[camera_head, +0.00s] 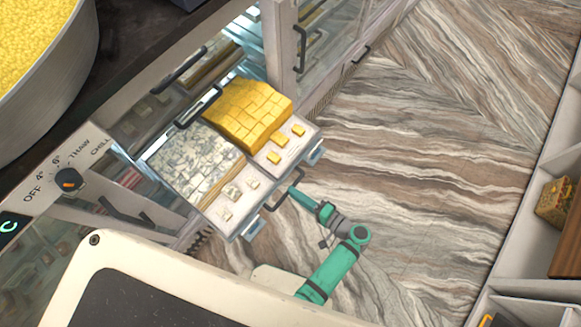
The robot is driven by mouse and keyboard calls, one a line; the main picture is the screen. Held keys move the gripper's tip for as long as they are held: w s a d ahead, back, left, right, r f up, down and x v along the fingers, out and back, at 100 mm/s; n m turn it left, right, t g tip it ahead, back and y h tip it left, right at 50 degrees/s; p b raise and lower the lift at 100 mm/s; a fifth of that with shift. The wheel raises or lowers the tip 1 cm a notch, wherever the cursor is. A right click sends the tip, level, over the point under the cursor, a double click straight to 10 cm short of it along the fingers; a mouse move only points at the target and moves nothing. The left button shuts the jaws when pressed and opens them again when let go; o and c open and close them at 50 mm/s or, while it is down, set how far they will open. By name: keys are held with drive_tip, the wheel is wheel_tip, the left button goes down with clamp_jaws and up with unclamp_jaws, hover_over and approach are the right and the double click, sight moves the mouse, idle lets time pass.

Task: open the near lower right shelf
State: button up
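A sliding shelf (236,226) stands pulled out from the glass-fronted counter. It carries a block of yellow sweets and a block of pale, silvery sweets, with a few loose pieces along its front. A dark bar handle (276,203) is on its front edge. My gripper (291,190), at the end of the green and grey arm, is at this handle, seen from above. I cannot tell whether its fingers are closed around the bar, as they are too small and partly hidden.
The counter has other dark handles, one on the panel (122,211) left of the shelf and one on the glass door (300,50) beyond. A temperature knob (69,180) is at left. Wood-patterned floor (430,150) is clear to the right, up to a white shelf unit (530,225).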

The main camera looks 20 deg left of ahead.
drive_tip(key=v, duration=0.7)
drive_tip(key=shift+s+d+f, duration=0.1)
drive_tip(key=shift+d, duration=0.05)
idle(0.3)
drive_tip(key=s+d+f+m+h, duration=0.1)
drive_tip(key=s+d+f+h, duration=0.3)
drive_tip(key=s+f+h, duration=0.55)
drive_tip(key=s+a+r+n+t+h, duration=0.1)
drive_tip(key=r+t, duration=0.4)
drive_tip(key=r, duration=1.2)
drive_tip(key=s+a+r+n+t+h, duration=0.2)
drive_tip(key=r+n+t+h, duration=0.2)
drive_tip(key=r, duration=1.2)
drive_tip(key=shift+s+a+r+t, duration=0.3)
drive_tip(key=shift+r+t, duration=0.1)
drive_tip(key=shift+t, duration=0.1)
